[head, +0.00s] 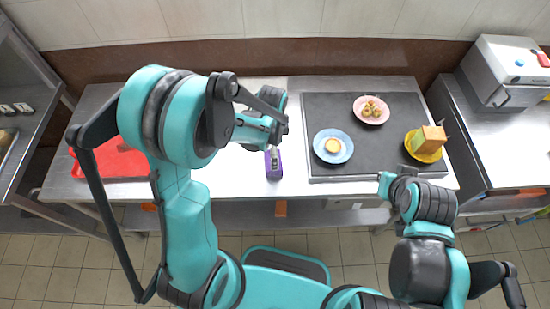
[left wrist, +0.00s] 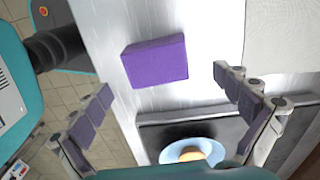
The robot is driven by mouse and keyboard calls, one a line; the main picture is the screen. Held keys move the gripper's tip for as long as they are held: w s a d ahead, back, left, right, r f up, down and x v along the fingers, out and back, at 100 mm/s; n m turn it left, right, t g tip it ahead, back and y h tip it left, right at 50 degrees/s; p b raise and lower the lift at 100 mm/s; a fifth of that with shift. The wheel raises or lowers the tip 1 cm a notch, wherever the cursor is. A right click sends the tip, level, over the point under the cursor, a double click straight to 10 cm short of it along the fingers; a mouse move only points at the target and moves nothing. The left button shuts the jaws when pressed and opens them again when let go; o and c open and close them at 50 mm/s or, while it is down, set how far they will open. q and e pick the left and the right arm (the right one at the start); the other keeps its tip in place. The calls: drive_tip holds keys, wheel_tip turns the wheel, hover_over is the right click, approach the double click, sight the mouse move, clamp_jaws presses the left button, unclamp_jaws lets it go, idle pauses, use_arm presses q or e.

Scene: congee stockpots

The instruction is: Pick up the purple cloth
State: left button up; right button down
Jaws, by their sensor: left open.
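The purple cloth (head: 269,168) lies on the metal table, just left of the dark mat in the head view. In the left wrist view the cloth (left wrist: 155,61) looks like a neat, thick folded block. My left gripper (left wrist: 162,84) is open and empty. Its fingers are spread wide to either side, with the cloth apart from both and mostly beyond the fingertips. In the head view my left arm reaches over the table and its wrist is close to the cloth. My right arm is at the lower right, and its gripper cannot be made out.
The dark mat (head: 320,115) holds a blue plate (head: 345,150) with a round yellow item, a pink plate (head: 359,114) with food, and a yellow plate (head: 424,156) with a brown block. A red tray (head: 120,165) lies at left.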

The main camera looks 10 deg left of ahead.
use_arm(q)
wheel_tip(320, 180, down, 5)
drive_tip(key=shift+s+d+f+b, duration=0.1)
drive_tip(key=shift+d+f+b, duration=0.05)
drive_tip(key=shift+b, duration=0.8)
drive_tip(key=c, duration=1.1)
wheel_tip(320, 180, up, 5)
drive_tip(key=shift+f+p, duration=0.1)
drive_tip(key=shift+p, duration=0.95)
drive_tip(key=s+d+r, duration=0.1)
drive_tip(key=d+r, duration=0.1)
drive_tip(key=d, duration=0.1)
drive_tip(key=s+d+r+p, duration=0.1)
drive_tip(key=d+r, duration=0.1)
drive_tip(key=d, duration=0.2)
drive_tip(key=s+d+r+p, duration=0.1)
drive_tip(key=d+r, duration=0.1)
drive_tip(key=d, duration=0.2)
drive_tip(key=shift+d+r, duration=0.15)
